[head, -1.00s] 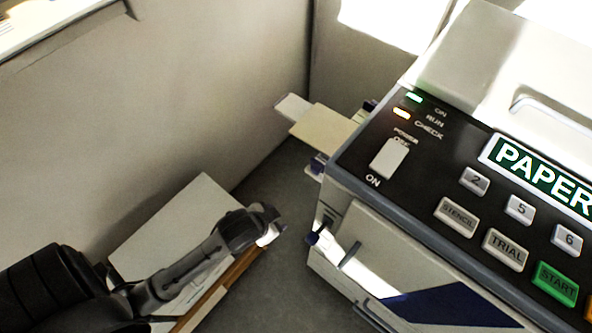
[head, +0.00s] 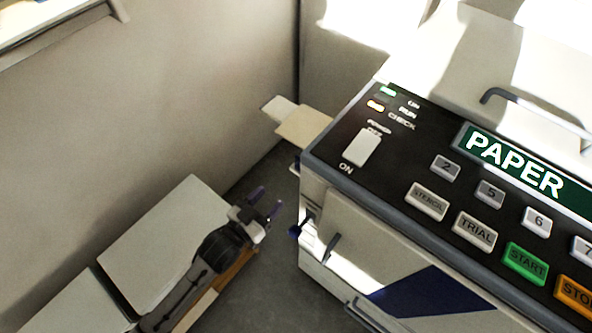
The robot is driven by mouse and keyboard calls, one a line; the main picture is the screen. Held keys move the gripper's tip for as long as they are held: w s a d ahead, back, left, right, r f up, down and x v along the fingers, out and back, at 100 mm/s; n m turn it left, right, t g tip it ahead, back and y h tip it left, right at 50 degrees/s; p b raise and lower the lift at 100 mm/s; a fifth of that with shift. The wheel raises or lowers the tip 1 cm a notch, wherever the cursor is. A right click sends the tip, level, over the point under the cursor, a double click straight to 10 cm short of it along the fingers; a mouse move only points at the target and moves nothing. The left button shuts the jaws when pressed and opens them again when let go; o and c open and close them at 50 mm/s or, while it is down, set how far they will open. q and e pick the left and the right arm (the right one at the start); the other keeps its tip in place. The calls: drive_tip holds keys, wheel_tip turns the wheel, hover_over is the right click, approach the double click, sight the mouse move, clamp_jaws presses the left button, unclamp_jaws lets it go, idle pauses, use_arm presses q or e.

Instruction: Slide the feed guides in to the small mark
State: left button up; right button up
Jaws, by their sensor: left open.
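The printing machine (head: 400,225) fills the right side of the head view. A cream feed tray (head: 303,125) with a paler end piece (head: 279,107) sticks out from its left side. A small dark purple-blue part (head: 295,168) shows at the machine's edge just below the tray; I cannot tell whether it is a feed guide. The small mark is not visible. My left gripper (head: 267,201) is open and empty, its two fingers spread and pointing up and right. It is below and left of the feed tray, apart from the machine. My right gripper is out of view.
The machine's dark panel (head: 400,160) carries a PAPER display and several buttons. A low pale box or table (head: 165,240) stands at lower left under my left arm. A beige wall (head: 160,110) runs behind, with dark floor (head: 265,255) between.

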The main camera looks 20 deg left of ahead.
sight(298, 168)
use_arm(q)
drive_tip(key=b+x, duration=0.4)
drive_tip(key=x, duration=0.6)
drive_tip(key=shift+a+f, duration=0.1)
drive_tip(key=shift+f, duration=0.05)
drive_tip(key=shift+x, duration=0.95)
